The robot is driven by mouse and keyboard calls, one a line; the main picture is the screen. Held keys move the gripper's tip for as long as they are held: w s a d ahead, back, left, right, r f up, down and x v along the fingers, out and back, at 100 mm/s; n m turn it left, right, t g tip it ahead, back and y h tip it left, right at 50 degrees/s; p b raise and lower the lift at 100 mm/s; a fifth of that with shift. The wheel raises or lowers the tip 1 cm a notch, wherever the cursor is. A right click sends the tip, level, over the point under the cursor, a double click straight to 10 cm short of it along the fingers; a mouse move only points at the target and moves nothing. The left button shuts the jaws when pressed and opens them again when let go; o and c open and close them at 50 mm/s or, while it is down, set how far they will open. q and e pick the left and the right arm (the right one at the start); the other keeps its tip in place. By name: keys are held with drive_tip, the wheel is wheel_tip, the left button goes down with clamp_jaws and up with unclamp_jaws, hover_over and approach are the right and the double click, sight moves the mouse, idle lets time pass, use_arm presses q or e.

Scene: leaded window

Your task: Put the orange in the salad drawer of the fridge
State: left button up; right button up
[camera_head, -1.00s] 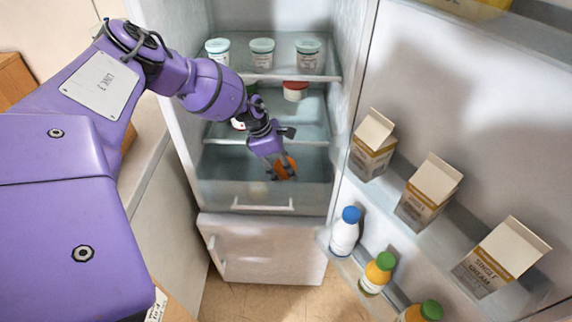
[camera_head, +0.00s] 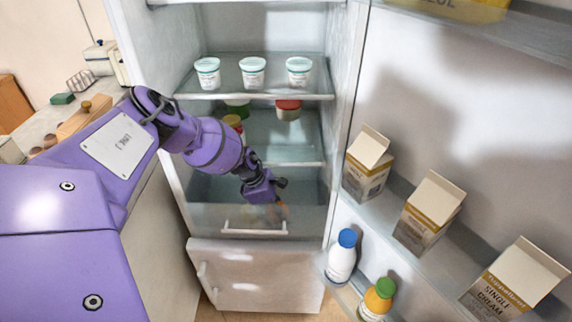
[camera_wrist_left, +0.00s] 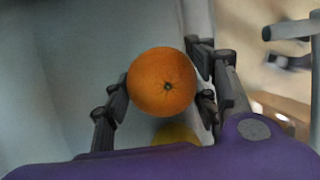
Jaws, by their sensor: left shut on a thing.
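The orange (camera_wrist_left: 162,82) is between the two fingers of my left gripper (camera_wrist_left: 160,100) in the left wrist view, and the gripper is shut on it. In the head view my left gripper (camera_head: 272,212) reaches down into the salad drawer (camera_head: 225,217), low in the open fridge. The orange shows only faintly there, through the drawer's clear front. The drawer stands open at the top, with a white handle (camera_head: 254,230) on its front. A yellow round thing (camera_wrist_left: 176,133) lies below the orange in the wrist view, partly hidden. My right gripper is out of view.
White tubs (camera_head: 252,73) stand on the shelf above, with a red-lidded jar (camera_head: 288,109) and others lower. The open door at right holds cartons (camera_head: 429,212) and bottles (camera_head: 341,256). A counter (camera_head: 50,118) is at left. A closed white compartment (camera_head: 262,275) is below the drawer.

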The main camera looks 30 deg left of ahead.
use_arm(q)
drive_tip(key=shift+f, duration=0.25)
drive_tip(key=o, duration=1.3)
drive_tip(key=shift+s, duration=0.1)
drive_tip(key=shift+o, duration=0.7)
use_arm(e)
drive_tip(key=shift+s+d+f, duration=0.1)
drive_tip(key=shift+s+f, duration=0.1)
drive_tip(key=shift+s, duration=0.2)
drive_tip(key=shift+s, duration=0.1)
use_arm(q)
drive_tip(key=shift+r, duration=0.25)
drive_tip(key=v, duration=0.3)
drive_tip(key=p+v, duration=0.1)
drive_tip(key=v, duration=0.2)
drive_tip(key=shift+a+r, duration=0.1)
drive_tip(key=shift+r, duration=0.2)
drive_tip(key=shift+a+r, duration=0.15)
drive_tip(key=shift+r, duration=0.25)
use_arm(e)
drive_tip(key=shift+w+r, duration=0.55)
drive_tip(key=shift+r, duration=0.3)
